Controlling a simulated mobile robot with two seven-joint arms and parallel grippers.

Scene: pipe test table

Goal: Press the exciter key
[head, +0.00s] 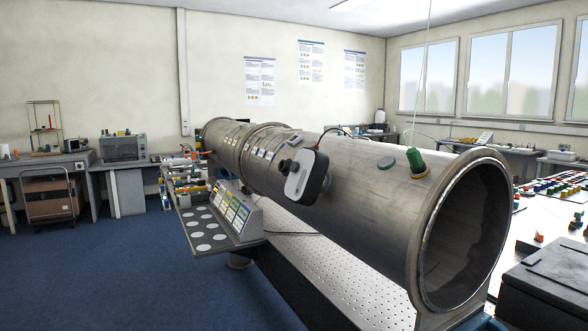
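A large grey metal pipe (365,190) lies along a perforated bench, its open end towards me at the right. A light grey device with black knobs (306,177) is fixed to the pipe's near side. A green-topped piece (415,160) stands on top of the pipe near the open end. A sloped console (237,210) with coloured labelled fields stands on a shelf left of the pipe. I cannot tell which part is the exciter key; it is too small or hidden. Neither of my grippers is in view.
The perforated bench top (330,260) extends below the pipe. The console's shelf (209,238) carries several pale discs. A dark box (550,275) stands at the lower right, beside a white table (540,205) with small coloured parts. Blue floor (100,270) is clear at the left.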

